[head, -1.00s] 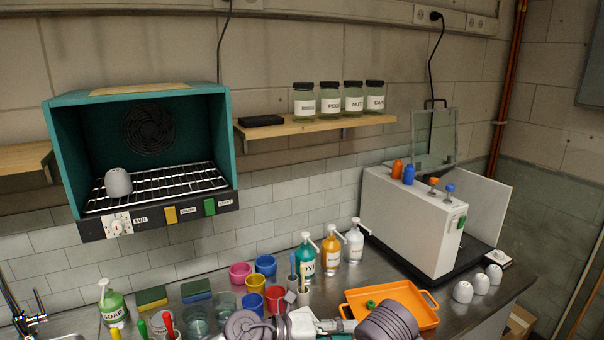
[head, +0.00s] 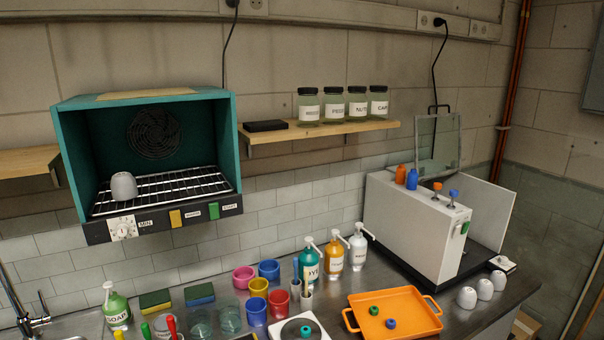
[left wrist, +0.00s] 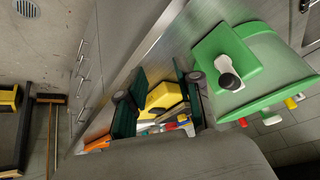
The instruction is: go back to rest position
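Neither of my grippers shows in the head view. In the left wrist view my left gripper (left wrist: 160,104) has its two dark fingers apart, above the floor beside the metal drawer fronts (left wrist: 92,75). A yellow thing (left wrist: 165,97) shows in line with the gap between the fingers; it seems to lie beyond them. My right gripper is out of view.
The bench holds an orange tray (head: 420,313) with small green (head: 374,310) and blue (head: 390,323) pieces, pump bottles (head: 333,255), colored cups (head: 258,287) and a white machine (head: 405,225). A teal oven (head: 60,150) holds a grey cup (head: 124,186).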

